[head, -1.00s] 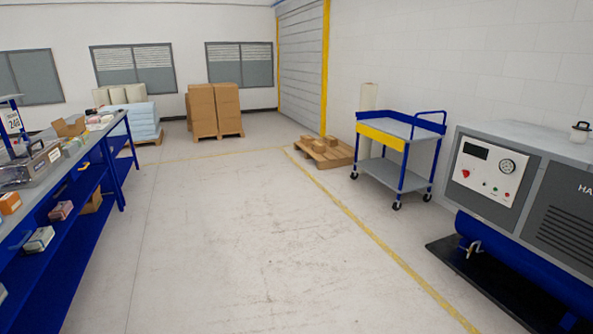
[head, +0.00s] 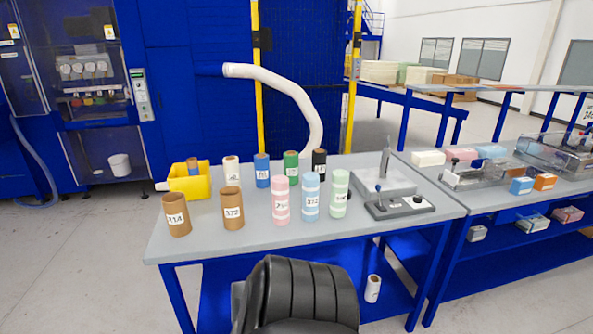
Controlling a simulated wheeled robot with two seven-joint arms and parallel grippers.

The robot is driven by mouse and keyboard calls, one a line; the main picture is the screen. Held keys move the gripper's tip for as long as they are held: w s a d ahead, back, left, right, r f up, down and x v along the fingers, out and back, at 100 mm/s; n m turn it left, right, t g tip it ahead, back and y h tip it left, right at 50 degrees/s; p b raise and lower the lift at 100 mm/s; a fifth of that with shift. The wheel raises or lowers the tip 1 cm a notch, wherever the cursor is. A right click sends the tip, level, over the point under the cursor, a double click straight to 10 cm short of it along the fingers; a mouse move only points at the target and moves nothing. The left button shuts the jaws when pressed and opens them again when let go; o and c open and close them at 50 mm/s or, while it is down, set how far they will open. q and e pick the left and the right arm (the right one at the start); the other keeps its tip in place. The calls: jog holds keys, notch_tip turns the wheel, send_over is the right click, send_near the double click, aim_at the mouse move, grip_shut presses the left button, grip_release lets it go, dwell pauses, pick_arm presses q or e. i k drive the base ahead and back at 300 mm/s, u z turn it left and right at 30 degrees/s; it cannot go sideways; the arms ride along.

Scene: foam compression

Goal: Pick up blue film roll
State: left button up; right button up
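A deep blue roll (head: 262,171) with a white label stands upright in the back row on the grey table (head: 260,228). A light blue roll (head: 310,197) with a white label stands upright in the front row, between a pink roll (head: 281,201) and a pale green roll (head: 339,194). I cannot tell from the picture alone which is meant by film. A green roll (head: 291,168) stands just right of the deep blue one. Neither of my grippers is in view.
Brown rolls (head: 231,208) stand at the front left, beside a yellow bin (head: 190,183). White (head: 231,171) and black (head: 319,163) rolls stand at the back. A grey device (head: 384,185) is at right. A black chair (head: 298,292) stands before the table.

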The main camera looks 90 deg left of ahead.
aim_at(261, 161)
jog(key=u, duration=2.2)
